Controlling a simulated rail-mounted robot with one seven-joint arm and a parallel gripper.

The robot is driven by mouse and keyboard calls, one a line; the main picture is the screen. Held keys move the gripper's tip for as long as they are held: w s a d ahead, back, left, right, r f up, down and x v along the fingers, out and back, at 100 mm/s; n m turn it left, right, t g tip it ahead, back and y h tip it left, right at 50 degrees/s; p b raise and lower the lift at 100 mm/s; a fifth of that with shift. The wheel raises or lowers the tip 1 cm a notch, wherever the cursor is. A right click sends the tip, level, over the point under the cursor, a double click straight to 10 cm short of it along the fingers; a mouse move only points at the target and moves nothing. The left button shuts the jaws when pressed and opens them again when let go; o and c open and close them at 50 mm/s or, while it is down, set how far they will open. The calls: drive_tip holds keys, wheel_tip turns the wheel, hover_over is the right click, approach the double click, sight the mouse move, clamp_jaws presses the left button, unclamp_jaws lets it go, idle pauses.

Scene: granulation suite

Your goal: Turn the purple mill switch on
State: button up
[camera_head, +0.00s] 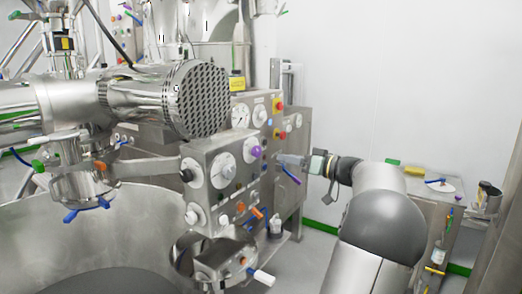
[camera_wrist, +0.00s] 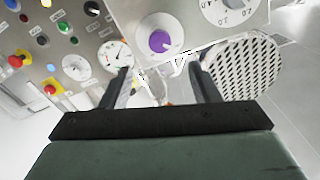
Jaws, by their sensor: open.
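The purple mill switch (camera_head: 256,152) is a round knob on the right-hand side of the steel control box (camera_head: 208,170) in the head view. In the wrist view the purple switch (camera_wrist: 159,41) sits on a white round plate, beyond my fingertips and between their lines. Its set position is too small to read. My gripper (camera_head: 284,159) is just right of the switch in the head view, at about its height. In the wrist view my gripper (camera_wrist: 160,70) has its two dark fingers apart with nothing held between them. A gap appears to remain between fingertips and switch.
A taller panel with gauges, a red-and-yellow stop button (camera_head: 278,105) and other buttons stands just behind. A perforated round mill housing (camera_head: 203,98) is above the box. Blue and orange handles are below. A steel side table (camera_head: 430,185) is at right.

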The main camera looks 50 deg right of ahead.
sight(259, 152)
drive_tip(key=w+p, duration=0.1)
drive_tip(key=w, duration=0.2)
drive_tip(key=w+p, duration=0.1)
drive_tip(key=w, duration=0.3)
drive_tip(key=w+p, duration=0.1)
drive_tip(key=w, duration=0.3)
drive_tip(key=shift+a, duration=0.4)
drive_tip(key=c, duration=1)
